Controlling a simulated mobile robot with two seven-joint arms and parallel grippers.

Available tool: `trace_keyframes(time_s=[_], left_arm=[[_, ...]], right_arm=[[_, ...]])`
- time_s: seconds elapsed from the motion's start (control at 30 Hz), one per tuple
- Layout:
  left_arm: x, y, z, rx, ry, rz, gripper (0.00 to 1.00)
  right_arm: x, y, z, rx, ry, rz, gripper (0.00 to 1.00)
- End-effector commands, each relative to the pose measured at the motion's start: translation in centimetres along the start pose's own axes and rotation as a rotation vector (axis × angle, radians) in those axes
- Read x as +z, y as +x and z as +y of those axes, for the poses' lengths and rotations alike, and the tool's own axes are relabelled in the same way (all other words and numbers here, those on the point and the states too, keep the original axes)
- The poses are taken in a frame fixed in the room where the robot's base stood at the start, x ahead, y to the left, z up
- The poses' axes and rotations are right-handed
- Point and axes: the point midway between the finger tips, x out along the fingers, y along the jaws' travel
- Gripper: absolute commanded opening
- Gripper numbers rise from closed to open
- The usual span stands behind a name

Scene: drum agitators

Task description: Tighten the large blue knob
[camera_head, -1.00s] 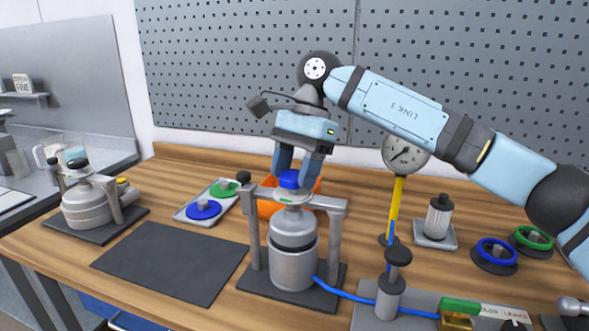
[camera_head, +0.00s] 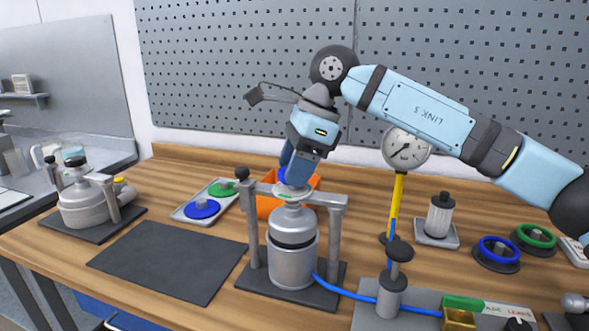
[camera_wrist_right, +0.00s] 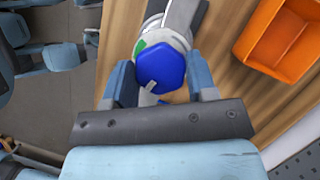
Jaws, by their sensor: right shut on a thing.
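My left gripper is not in view.
An orange bin (camera_head: 268,206) stands right behind the agitator. A tray (camera_head: 181,217) with blue and green discs is to its left. A pressure gauge (camera_head: 405,150) on a yellow post stands to the right. A dark mat (camera_head: 160,262) lies clear at the front left.

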Motion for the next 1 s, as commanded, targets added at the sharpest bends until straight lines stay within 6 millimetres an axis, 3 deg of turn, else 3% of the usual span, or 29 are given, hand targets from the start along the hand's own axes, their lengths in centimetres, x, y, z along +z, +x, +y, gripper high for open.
trace_keyframes(time_s=[0.67,1.0], left_arm=[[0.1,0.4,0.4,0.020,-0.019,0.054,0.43],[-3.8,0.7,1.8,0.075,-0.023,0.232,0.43]], right_arm=[[0.1,0.0,0.2,-0.251,0.590,-0.002,0.28],[0.2,0.0,0.3,-0.374,0.886,-0.004,0.28]])
